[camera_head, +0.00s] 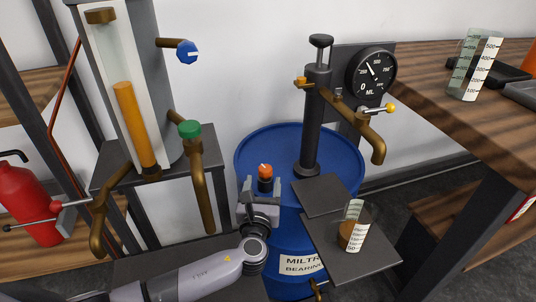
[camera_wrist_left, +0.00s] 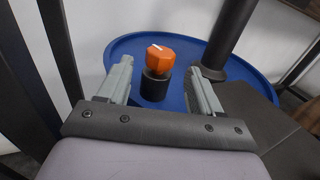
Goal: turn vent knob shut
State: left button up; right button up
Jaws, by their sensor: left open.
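The vent knob (camera_head: 265,170) is orange with a pale pointer line and sits on a short dark stem on top of the blue drum (camera_head: 262,141). In the left wrist view the orange knob (camera_wrist_left: 160,54) stands upright between and beyond the fingers, with its pale mark toward the upper left of its top. My left gripper (camera_head: 261,187) is open, with one finger on each side of the knob and stem. The fingers look apart from the knob in the left wrist view (camera_wrist_left: 160,88). My right gripper is not in view.
A black hand pump (camera_head: 316,120) with a brass spout and dial gauge (camera_head: 371,72) rises behind. A beaker (camera_head: 353,235) with amber liquid stands on a dark plate (camera_head: 378,263). Left are a sight-glass column (camera_head: 130,100), blue knob (camera_head: 187,52), green knob (camera_head: 190,129) and brass pipes.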

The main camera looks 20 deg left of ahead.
aim_at(266, 165)
pick_arm(q)
jog(key=shift+w, duration=0.3)
jog(key=shift+w+a, duration=0.15)
jog(key=shift+w, duration=0.2)
jog(key=w, duration=0.1)
jog(key=w+b, duration=0.1)
jog(key=w, duration=0.1)
jog(key=w+b, duration=0.1)
jog(key=shift+w+a, duration=0.2)
jog(key=shift+a, duration=0.2)
jog(key=shift+w+a, duration=0.15)
jog(key=shift+w, duration=0.55)
jog(key=c, duration=1)
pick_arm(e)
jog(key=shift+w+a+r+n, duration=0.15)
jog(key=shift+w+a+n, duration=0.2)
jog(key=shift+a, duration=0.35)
